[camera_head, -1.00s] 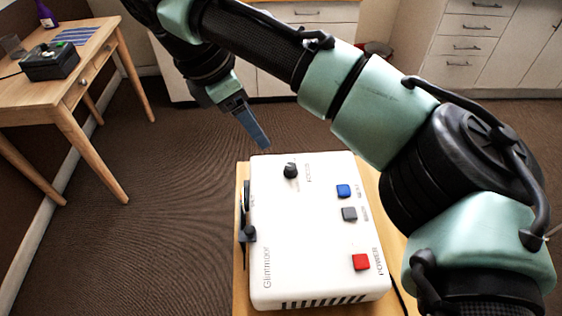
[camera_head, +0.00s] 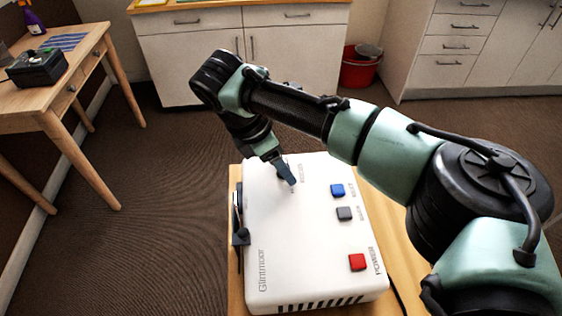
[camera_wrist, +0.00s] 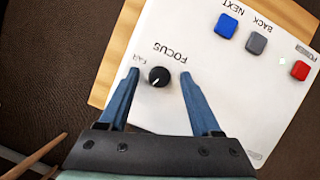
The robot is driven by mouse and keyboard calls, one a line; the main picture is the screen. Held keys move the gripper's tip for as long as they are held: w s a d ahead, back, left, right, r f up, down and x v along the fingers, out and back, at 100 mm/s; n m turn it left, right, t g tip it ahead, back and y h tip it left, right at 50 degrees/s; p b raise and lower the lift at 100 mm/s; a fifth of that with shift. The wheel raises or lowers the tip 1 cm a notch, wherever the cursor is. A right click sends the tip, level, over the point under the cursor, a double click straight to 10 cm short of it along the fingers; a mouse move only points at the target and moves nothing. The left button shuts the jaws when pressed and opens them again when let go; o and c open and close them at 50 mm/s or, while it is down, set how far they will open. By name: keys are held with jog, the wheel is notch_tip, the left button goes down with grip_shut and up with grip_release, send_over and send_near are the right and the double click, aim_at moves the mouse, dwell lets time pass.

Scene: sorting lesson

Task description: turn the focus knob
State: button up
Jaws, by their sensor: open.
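The focus knob (camera_wrist: 159,77) is a small black round dial with a white pointer mark, on the white device (camera_head: 275,235) marked Glintmoor. In the wrist view the word FOCUS is printed beside it. My gripper (camera_wrist: 158,73) is open, with one blue finger on each side of the knob; I see a gap on both sides. In the head view my gripper (camera_head: 291,184) points down over the far part of the device and hides the knob. I cannot tell how far the fingertips are above the surface.
The device also has a blue button (camera_head: 337,190), a grey button (camera_head: 344,213) and a red power button (camera_head: 357,262). It stands on a wooden table (camera_head: 384,281). A desk (camera_head: 75,68) with a black box (camera_head: 37,67) stands left. A red bucket (camera_head: 359,70) stands behind.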

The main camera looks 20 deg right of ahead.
grip_shut()
dwell(0.3)
jog(key=shift+r, duration=0.1)
jog(key=p, duration=0.1)
jog(key=m+p, duration=0.1)
jog(key=shift+r+m+g+p, duration=0.2)
jog(key=shift+m+g+p, duration=0.1)
jog(key=shift+p, duration=0.05)
jog(key=shift+w+f+m+g+p, duration=0.1)
jog(key=shift+f+m+g+p, duration=0.2)
jog(key=shift+m+p, duration=0.35)
grip_release()
